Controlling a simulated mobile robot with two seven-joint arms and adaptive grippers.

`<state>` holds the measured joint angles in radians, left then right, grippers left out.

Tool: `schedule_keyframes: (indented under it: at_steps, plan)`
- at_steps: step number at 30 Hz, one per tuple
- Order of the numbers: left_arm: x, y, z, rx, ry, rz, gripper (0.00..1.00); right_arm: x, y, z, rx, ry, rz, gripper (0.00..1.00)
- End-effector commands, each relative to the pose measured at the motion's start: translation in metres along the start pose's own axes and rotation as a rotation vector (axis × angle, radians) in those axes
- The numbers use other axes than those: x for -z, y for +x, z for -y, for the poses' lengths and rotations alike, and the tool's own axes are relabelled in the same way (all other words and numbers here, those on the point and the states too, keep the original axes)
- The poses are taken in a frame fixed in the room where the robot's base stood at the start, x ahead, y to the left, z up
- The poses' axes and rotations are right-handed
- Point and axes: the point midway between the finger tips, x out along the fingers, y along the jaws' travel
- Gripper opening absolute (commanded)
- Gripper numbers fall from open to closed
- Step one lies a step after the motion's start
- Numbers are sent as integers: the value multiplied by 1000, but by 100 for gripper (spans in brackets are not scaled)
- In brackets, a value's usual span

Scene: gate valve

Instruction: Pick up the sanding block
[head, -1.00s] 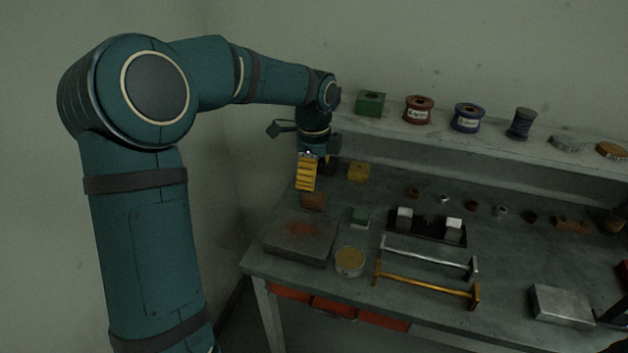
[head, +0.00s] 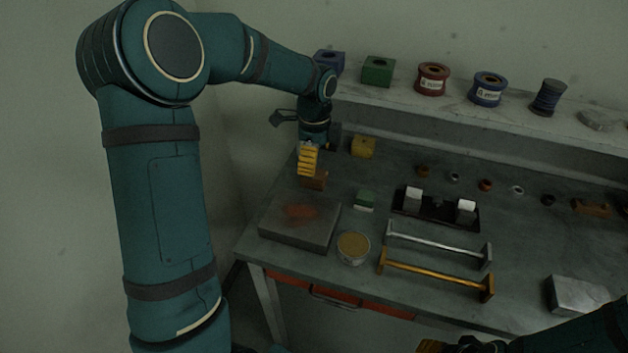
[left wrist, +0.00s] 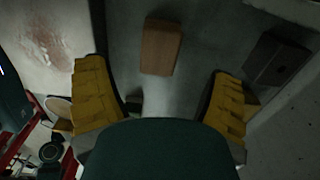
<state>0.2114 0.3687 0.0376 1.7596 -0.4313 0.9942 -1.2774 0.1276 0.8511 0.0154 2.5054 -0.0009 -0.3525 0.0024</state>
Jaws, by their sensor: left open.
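A brown rectangular block (head: 316,182), apparently the sanding block, lies on the workbench behind the stained grey plate. My left gripper (head: 307,165) is above it and partly covers it in the head view. In the left wrist view the brown block (left wrist: 161,47) lies in the gap between the spread yellow fingers, further out than the tips, with nothing held. My left gripper is open. Part of my right gripper (head: 432,346) shows at the bottom edge of the head view; its jaws cannot be made out.
The stained plate (head: 318,230), a round tin (head: 353,248) and a green-and-white block (head: 364,200) are nearby. A yellow block (head: 363,147) stands behind. Silver (head: 437,243) and gold (head: 436,273) handles lie to the right. A raised shelf (head: 400,101) with spools runs along the wall.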

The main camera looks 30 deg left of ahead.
Motion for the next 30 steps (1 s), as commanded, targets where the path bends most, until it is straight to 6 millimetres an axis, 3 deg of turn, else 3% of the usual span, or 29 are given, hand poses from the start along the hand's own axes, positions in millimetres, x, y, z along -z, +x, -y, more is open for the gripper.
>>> schedule_keyframes:
  at_steps: [7,15,23,24,25,30]
  plan:
    - [0,15,0,-1,0,0,83,0,5,-2,0,-1,-2,47]
    - [-1,53,-1,-2,0,0,83,2,18,-6,0,-2,-9,47]
    - [-1,56,-1,0,0,0,83,2,17,-6,0,-2,-10,47]
    - [-1,56,-1,0,0,0,79,2,17,-6,0,-2,-10,47]
    - [-1,56,-1,0,0,0,68,2,17,-6,0,-2,-10,47]
    - [-1,56,-1,0,0,0,9,2,17,-6,0,-2,-9,47]
